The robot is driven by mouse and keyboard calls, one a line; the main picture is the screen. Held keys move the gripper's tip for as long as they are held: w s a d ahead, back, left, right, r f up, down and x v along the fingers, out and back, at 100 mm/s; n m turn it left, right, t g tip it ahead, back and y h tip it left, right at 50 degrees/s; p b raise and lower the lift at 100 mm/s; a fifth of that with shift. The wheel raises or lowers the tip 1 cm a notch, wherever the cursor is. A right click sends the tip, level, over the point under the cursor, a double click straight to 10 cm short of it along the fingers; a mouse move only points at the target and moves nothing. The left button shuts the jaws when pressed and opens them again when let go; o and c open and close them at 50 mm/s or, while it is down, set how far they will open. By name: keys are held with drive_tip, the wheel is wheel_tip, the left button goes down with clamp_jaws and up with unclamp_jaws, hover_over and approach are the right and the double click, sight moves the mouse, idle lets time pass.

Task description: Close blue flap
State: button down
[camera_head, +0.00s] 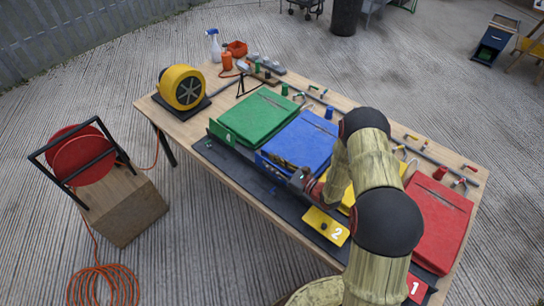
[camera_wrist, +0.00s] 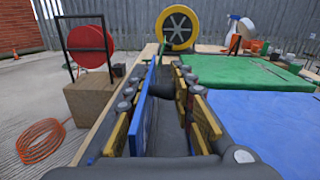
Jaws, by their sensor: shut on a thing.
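The blue flap (camera_wrist: 147,105) stands roughly upright as a narrow edge-on panel between my gripper's fingers in the wrist view. It lies close to the left yellow finger pad. The blue panel (camera_head: 300,140) lies on the table between the green and yellow ones in the head view. The blue flap (camera_head: 267,166) shows at its front edge there, partly hidden by my gripper. My gripper (camera_head: 303,180) is at the right part of that front edge. It also shows in the wrist view (camera_wrist: 168,100), shut on the blue flap.
The green panel (camera_head: 255,117) has a raised flap marked 4 (camera_head: 221,133). The yellow flap marked 2 (camera_head: 326,227) lies folded out at the front. The red panel (camera_head: 439,222) is at right. A yellow blower (camera_head: 181,88) stands at the table's far left. A red hose reel (camera_head: 80,155) stands beside the table.

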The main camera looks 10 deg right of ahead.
drive_tip(key=shift+s+a+f+n+b, duration=0.2)
drive_tip(key=shift+s+a+n+b, duration=0.4)
drive_tip(key=shift+n, duration=1.05)
drive_tip(key=shift+s+a+f+n+b, duration=0.35)
drive_tip(key=shift+a+n, duration=0.5)
drive_tip(key=shift+n, duration=0.85)
drive_tip(key=shift+s+a+f+n+b, duration=0.1)
drive_tip(key=shift+s+a+n+b, duration=0.4)
drive_tip(key=shift+n, duration=1.15)
drive_tip(key=shift+s+a, duration=0.15)
drive_tip(key=shift+a, duration=0.15)
drive_tip(key=c, duration=1.7)
unclamp_jaws()
drive_tip(key=shift+c, duration=0.2)
drive_tip(key=shift+o, duration=0.6)
drive_tip(key=shift+r, duration=0.15)
wheel_tip(320, 180, up, 10)
drive_tip(key=shift+c, duration=0.3)
